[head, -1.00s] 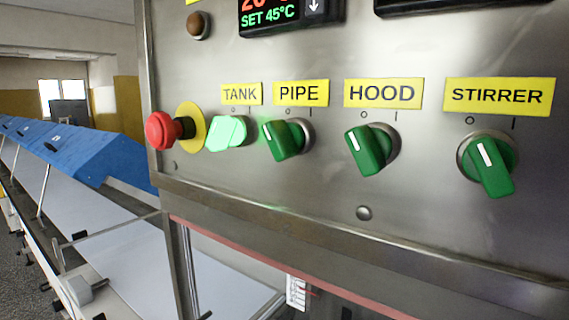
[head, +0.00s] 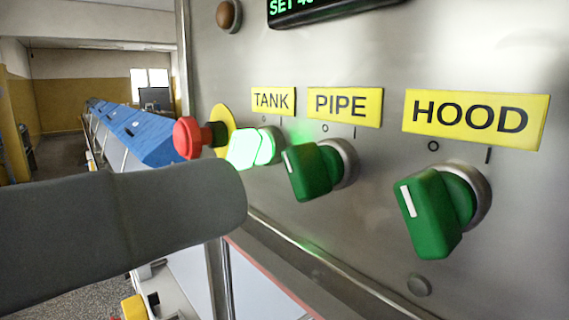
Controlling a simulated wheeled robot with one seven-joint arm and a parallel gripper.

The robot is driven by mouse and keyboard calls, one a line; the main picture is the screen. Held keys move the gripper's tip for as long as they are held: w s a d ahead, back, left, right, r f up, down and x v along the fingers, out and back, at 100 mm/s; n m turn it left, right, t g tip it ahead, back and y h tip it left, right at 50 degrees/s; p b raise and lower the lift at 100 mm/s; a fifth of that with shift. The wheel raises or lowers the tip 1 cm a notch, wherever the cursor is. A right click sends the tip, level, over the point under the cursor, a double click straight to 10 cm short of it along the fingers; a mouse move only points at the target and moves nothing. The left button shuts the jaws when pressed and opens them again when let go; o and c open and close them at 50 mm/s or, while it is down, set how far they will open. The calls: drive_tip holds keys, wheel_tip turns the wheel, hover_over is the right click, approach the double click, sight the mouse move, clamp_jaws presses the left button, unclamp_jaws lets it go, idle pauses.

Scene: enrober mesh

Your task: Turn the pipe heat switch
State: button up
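The PIPE switch (head: 315,170) is a green rotary knob under the yellow PIPE label (head: 344,106) on the steel panel. Its white mark points up and to the left, toward the O mark, and its body is unlit. Left of it, the TANK switch (head: 251,148) glows bright green. Right of it, the HOOD switch (head: 436,212) is unlit, its mark also toward O. A dark grey link of my arm reaches in from the left edge and ends below the TANK switch, in front of the panel. My gripper is not in the picture.
A red mushroom button (head: 188,138) on a yellow disc sticks out left of the switches. A dark display (head: 335,8) with green digits is above. A conveyor with blue covers (head: 135,130) runs back at the left. A steel ledge borders the panel below.

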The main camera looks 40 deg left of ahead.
sight(293, 177)
drive_tip(key=shift+w+d+p, duration=0.2)
drive_tip(key=shift+w+p, duration=0.7)
drive_tip(key=shift+w, duration=2.25)
clamp_jaws()
